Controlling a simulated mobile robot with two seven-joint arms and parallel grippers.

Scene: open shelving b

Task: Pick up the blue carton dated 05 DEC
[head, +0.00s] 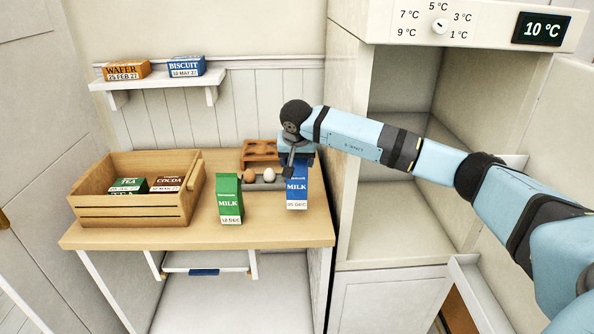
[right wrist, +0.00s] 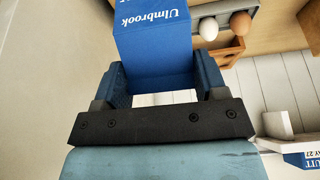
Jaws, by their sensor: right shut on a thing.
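The blue milk carton (head: 297,192) is upright at the right end of the wooden table, with a date label that reads 05 DEC. My right gripper (head: 296,158) is at its top, and its jaws are shut on the carton. In the right wrist view the blue carton (right wrist: 152,38) sits between the two fingers (right wrist: 160,76). I cannot tell whether its base touches the table. A green milk carton (head: 229,200) dated 12 DEC stands to the left, apart from it. My left gripper is not in view.
A wooden crate (head: 135,208) with tea and cocoa boxes is on the table's (head: 270,232) left. Eggs (head: 269,174) and a brown wooden rack (head: 259,151) are close behind the cartons. An open fridge (head: 385,225) stands right. A wall shelf (head: 160,82) holds two boxes.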

